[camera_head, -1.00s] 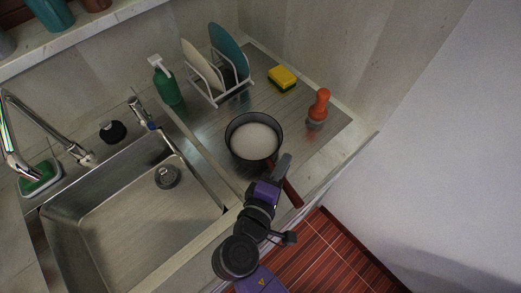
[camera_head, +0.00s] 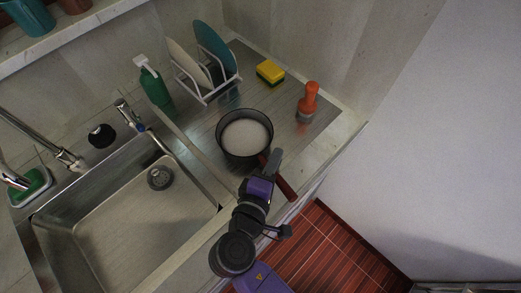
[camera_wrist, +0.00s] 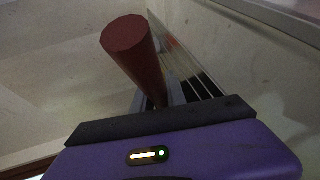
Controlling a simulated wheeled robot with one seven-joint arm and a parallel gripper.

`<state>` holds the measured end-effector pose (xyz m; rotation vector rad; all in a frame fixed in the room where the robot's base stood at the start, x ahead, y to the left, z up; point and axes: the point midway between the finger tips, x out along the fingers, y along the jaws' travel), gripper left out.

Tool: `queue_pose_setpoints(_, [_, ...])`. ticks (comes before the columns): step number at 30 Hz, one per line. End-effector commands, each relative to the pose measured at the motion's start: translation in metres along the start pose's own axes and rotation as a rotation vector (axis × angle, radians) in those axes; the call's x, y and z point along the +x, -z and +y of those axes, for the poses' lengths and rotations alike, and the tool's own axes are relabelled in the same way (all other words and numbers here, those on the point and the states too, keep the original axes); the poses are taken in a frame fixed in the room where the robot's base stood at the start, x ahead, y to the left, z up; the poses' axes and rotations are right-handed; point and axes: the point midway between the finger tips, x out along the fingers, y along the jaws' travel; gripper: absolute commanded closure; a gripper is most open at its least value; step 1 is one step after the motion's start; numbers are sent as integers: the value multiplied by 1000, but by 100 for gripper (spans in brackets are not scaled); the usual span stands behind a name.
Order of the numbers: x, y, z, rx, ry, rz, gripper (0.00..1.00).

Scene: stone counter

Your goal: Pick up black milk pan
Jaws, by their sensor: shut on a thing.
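The black milk pan (camera_head: 222,147) holds something white and is at the front of the metal drainboard, right of the sink. Its dark red handle (camera_head: 286,189) points toward the front right, past the counter edge. My gripper (camera_head: 271,164) is shut on the handle close to the pan. In the wrist view the handle (camera_wrist: 135,55) sticks up from between the jaws, which are mostly hidden behind the purple gripper body. I cannot tell whether the pan's base touches the drainboard.
The sink basin (camera_head: 125,215) lies left. A wall is at the right.

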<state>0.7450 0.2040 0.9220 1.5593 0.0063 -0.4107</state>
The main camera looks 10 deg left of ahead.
Motion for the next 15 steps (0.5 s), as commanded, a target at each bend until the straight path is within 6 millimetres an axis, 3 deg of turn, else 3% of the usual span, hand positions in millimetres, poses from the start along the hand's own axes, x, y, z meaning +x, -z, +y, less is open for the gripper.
queue_pose_setpoints(15, [-4, 0, 18, 5, -4, 0, 100])
